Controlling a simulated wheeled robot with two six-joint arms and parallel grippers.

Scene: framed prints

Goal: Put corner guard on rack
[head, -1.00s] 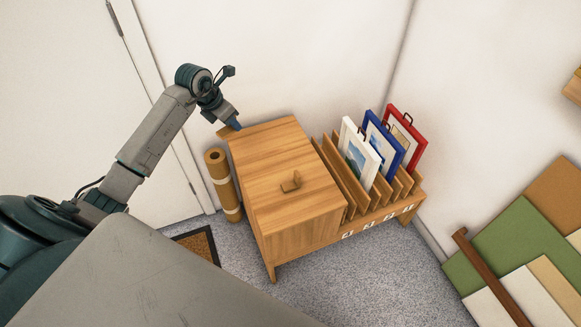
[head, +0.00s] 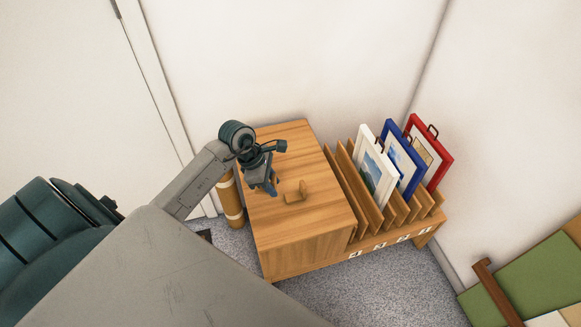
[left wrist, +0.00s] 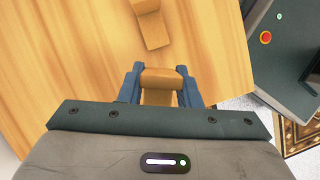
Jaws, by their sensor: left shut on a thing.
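My left gripper (head: 270,187) is over the wooden cabinet top (head: 310,232), left of a small wooden L-shaped corner guard (head: 296,193) lying there. In the left wrist view my left gripper (left wrist: 161,90) is shut on a wooden corner guard (left wrist: 163,78), held between its blue fingers. The loose guard also shows ahead of the fingers in that view (left wrist: 152,28). The head view hides the held piece behind the gripper. The slotted wooden rack (head: 374,222) stands right of the cabinet. My right gripper is not in view.
White (head: 374,168), blue (head: 403,160) and red (head: 430,150) framed prints stand in the rack; its left slots look empty. A brown roll (head: 230,200) stands left of the cabinet. Flat panels (head: 515,275) lie at right. Walls close off the back.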

